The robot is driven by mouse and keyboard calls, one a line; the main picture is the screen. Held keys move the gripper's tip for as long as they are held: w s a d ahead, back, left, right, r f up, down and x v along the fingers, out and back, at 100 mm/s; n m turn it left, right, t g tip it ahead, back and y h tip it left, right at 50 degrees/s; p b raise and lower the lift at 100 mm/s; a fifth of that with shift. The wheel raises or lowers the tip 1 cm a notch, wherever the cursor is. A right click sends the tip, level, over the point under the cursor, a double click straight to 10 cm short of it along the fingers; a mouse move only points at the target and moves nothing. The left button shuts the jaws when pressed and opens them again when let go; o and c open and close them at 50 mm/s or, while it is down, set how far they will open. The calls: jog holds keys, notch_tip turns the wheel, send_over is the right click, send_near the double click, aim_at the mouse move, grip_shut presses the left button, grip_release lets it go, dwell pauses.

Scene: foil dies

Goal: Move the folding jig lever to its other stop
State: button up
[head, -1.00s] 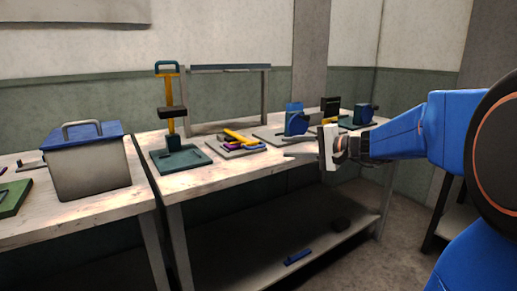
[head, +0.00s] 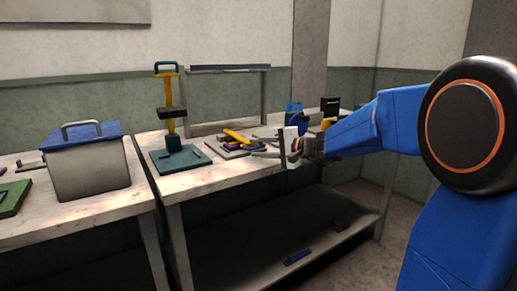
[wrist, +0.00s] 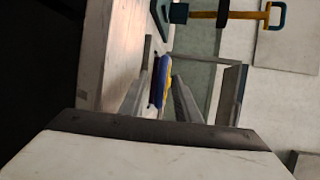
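A low grey plate (head: 232,153) with a yellow bar (head: 236,136) and a purple part (head: 233,146) lies on the bench in the head view. I take the yellow bar for the jig lever, though no label shows. My gripper (head: 258,149) is open at the bench's front side, just right of the plate. In the wrist view the fingers of my gripper (wrist: 160,88) stand apart, with a blue-purple and yellow shape (wrist: 161,80) seen between them. I cannot tell whether anything touches.
A green-based press (head: 172,130) with a yellow column stands left of the plate. A grey rack (head: 230,69) stands behind. A lidded box (head: 88,170) sits on the left bench.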

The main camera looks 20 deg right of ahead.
jog(key=shift+w, duration=0.1)
jog(key=shift+c, duration=0.6)
jog(key=shift+a+f, duration=0.1)
grip_shut()
jog(key=shift+r, duration=0.45)
